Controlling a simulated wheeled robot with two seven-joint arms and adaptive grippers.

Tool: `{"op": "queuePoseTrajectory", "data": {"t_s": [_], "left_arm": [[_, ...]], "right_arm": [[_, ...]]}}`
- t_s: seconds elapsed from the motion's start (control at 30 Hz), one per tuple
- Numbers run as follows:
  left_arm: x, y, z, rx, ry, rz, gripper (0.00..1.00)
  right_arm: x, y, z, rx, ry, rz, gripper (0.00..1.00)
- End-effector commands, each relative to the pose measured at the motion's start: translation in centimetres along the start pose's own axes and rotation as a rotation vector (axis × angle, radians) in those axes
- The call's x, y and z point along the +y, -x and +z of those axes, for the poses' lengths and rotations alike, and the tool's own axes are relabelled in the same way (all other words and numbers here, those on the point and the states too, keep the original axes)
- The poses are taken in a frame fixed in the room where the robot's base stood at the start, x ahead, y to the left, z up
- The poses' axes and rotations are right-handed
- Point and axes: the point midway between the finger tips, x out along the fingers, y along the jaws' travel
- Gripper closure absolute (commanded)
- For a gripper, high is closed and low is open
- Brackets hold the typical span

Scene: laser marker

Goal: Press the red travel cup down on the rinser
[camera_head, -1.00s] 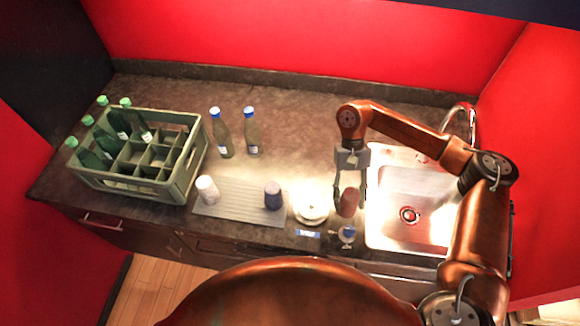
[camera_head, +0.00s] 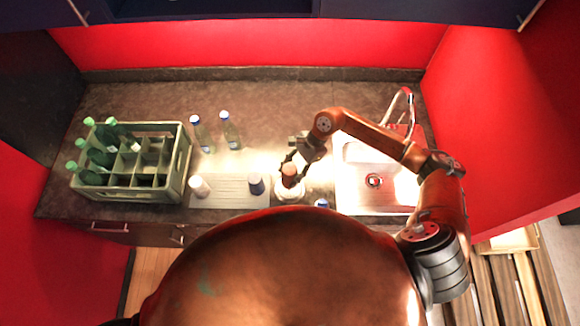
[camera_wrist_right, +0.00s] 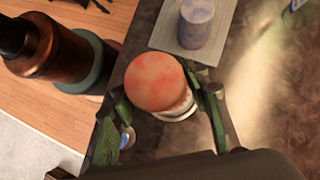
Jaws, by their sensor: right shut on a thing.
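The red travel cup (camera_head: 290,170) is between the fingers of my right gripper (camera_head: 292,163), which is shut on it. The cup is over the pale round rinser (camera_head: 290,190), left of the sink. In the right wrist view, the cup's reddish, blotchy round end (camera_wrist_right: 155,82) faces the camera, with a finger on either side. The rinser's pale rim (camera_wrist_right: 178,116) shows just beyond the cup's lower edge. I cannot tell whether the cup touches the rinser. My left gripper is not in view.
A grey ribbed mat (camera_head: 228,200) left of the rinser bears a white cup (camera_head: 199,186) and a dark cup (camera_head: 256,184). A green crate (camera_head: 178,177) with bottles stands further left. Two bottles (camera_head: 203,137) (camera_head: 231,134) stand behind the mat. The sink (camera_head: 352,200) is at right.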

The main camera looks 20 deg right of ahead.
Motion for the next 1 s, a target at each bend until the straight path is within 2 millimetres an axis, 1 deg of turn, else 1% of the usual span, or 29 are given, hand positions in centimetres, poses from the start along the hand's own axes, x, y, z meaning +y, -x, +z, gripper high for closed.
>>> {"op": "queuePoseTrajectory", "data": {"t_s": [0.07,0.37,0.77,0.83,0.9,1.0], "left_arm": [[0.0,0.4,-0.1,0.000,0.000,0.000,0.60],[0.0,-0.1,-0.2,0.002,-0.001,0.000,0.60],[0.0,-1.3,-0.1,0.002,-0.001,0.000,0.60],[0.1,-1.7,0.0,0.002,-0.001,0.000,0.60],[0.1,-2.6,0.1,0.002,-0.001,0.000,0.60],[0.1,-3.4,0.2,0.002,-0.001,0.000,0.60]], "right_arm": [[-0.1,0.1,0.2,-0.002,-0.022,-0.015,0.85],[-0.1,-0.9,-0.6,0.000,-0.030,-0.019,0.85],[0.0,-4.0,-2.6,-0.001,-0.030,-0.018,0.85],[-0.1,-4.5,-3.0,0.000,-0.029,-0.019,0.85],[-0.1,-5.1,-3.4,0.001,-0.028,-0.019,0.85],[-0.1,-5.7,-3.7,0.000,-0.028,-0.019,0.85]]}}
